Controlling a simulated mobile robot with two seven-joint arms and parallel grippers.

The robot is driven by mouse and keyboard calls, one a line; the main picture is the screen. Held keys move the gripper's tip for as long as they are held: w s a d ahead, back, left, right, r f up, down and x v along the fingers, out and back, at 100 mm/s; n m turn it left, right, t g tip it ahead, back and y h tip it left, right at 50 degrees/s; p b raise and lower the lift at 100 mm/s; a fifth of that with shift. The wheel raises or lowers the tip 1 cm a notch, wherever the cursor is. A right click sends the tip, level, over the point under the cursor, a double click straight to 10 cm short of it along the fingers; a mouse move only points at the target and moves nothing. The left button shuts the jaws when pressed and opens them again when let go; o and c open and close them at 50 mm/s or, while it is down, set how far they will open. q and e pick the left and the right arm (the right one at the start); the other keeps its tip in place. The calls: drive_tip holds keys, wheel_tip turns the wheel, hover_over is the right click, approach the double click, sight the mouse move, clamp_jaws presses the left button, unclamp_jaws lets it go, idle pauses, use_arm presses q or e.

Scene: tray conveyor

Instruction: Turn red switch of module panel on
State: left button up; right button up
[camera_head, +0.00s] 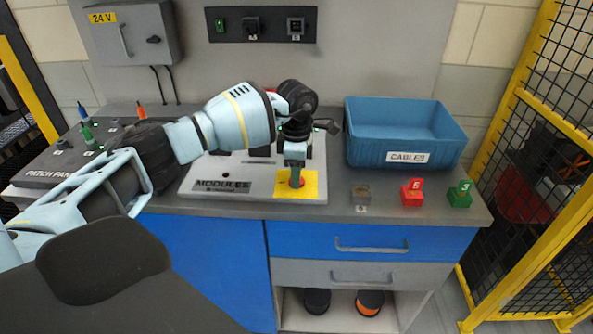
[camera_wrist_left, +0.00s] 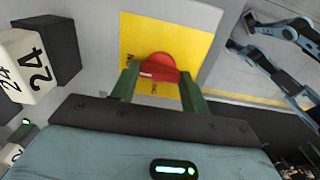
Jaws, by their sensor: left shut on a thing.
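The module panel (camera_head: 225,186) is a light grey board labelled MODULES on the dark worktop. A yellow plate (camera_head: 312,189) is at its front right corner; it fills the upper middle of the left wrist view (camera_wrist_left: 195,20). The round red switch (camera_wrist_left: 160,66) sits on this plate, with small black lettering beside it. My left gripper (camera_head: 296,178) points down over the plate, its green fingers (camera_wrist_left: 160,85) shut on the two sides of the switch. In the head view the fingers mostly cover the switch. I cannot tell its exact setting. My right gripper is not in view.
A blue CABLES bin (camera_head: 400,135) stands right of the panel. The patch panel (camera_head: 45,170) is left, partly behind my arm. A block marked 24 (camera_wrist_left: 30,65) is beside the gripper.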

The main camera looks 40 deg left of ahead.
use_arm(q)
drive_tip(key=o, duration=1)
drive_tip(key=shift+r, duration=4)
